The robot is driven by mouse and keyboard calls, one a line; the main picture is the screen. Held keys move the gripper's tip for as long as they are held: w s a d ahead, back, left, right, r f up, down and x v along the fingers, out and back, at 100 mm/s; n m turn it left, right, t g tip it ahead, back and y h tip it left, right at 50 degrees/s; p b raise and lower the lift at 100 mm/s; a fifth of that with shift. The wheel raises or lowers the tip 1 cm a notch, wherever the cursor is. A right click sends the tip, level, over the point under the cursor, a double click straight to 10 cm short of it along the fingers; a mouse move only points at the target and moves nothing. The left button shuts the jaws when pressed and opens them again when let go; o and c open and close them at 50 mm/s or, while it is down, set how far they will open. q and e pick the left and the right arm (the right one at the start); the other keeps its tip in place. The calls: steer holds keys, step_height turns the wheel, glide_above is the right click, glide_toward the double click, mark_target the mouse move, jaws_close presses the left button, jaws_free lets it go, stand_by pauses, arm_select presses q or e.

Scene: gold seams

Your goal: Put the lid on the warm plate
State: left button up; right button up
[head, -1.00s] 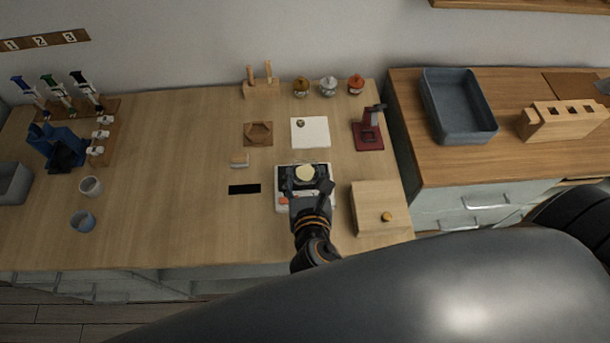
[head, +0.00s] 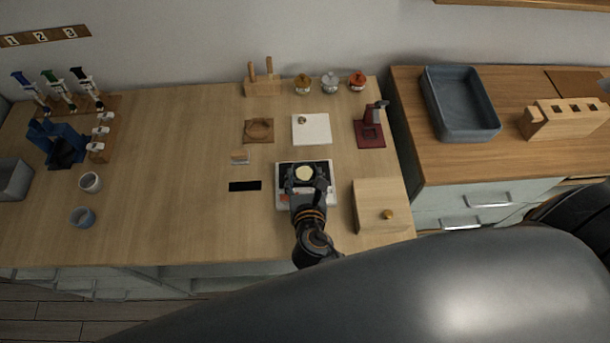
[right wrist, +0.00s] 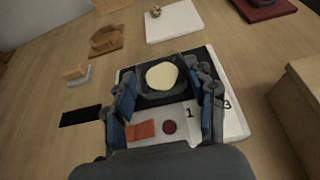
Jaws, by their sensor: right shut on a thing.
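The warm plate (head: 283,203) is a low white device with a black top, an orange patch and a dark red button. A cream round disc (right wrist: 161,76) shows over its black top. My right gripper (head: 306,181) is over the plate, its fingers on either side of a clear, see-through piece (right wrist: 183,97) that seems to be the lid. The piece is hard to make out. I cannot tell whether it touches the plate. My left gripper is not in view.
A pale wooden box (head: 371,192) with a brass knob stands close right of the plate. Behind are a white tile (head: 312,131), a wooden holder (head: 258,130) and a dark red stand (head: 369,134). A black strip (head: 244,186) lies left. The counter's left middle is clear.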

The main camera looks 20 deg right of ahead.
steer(key=o, duration=0.8)
steer(key=shift+f, duration=0.1)
steer(key=shift+c, duration=0.2)
steer(key=b+v, duration=0.1)
steer(key=v, duration=1.1)
steer(key=shift+r, duration=0.25)
